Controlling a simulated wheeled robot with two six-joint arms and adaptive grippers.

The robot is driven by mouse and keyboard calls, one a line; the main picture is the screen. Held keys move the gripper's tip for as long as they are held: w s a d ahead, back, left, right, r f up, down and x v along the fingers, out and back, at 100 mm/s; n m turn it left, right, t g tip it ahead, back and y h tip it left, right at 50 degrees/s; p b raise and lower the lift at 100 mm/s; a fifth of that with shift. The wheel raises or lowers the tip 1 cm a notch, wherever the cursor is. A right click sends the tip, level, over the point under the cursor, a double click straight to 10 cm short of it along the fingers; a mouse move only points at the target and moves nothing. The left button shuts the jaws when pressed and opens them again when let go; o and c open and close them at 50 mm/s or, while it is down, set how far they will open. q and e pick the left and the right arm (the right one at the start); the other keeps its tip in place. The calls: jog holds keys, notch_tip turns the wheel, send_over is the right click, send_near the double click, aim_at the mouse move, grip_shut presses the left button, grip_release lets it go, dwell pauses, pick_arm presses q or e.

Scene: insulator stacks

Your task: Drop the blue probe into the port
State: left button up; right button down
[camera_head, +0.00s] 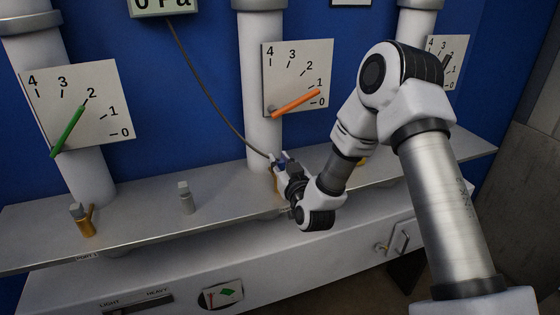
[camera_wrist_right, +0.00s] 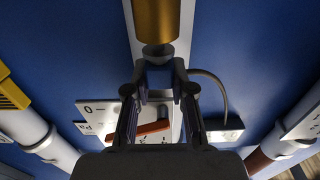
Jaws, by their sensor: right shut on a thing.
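My right gripper (camera_head: 284,165) is at the middle column, just above the shelf. It is shut on the blue probe (camera_head: 279,161), of which only a small part shows between the fingers. The grey cable from the gauge ends there. In the right wrist view the fingertips (camera_wrist_right: 160,77) close on a bluish piece. A brass cylinder with a grey end (camera_wrist_right: 155,22) is just beyond them; whether it touches the probe I cannot tell. In the head view a brass port (camera_head: 87,222) stands on the shelf at the left, by a "PORT" label. My left gripper is not in view.
A small grey fitting (camera_head: 186,198) stands on the shelf (camera_head: 140,228) between the left port and my gripper. Dial boards (camera_head: 78,105) with pointers hang on the white columns. The gauge (camera_head: 163,5) is at the top. A switch panel (camera_head: 403,238) is at the lower right.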

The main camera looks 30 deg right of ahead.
jog(key=shift+f+b, duration=0.35)
jog(key=shift+f, duration=0.1)
jog(key=c, duration=0.9)
grip_release()
jog(key=shift+s, duration=0.1)
jog(key=v, duration=1.2)
jog(key=shift+f, duration=0.1)
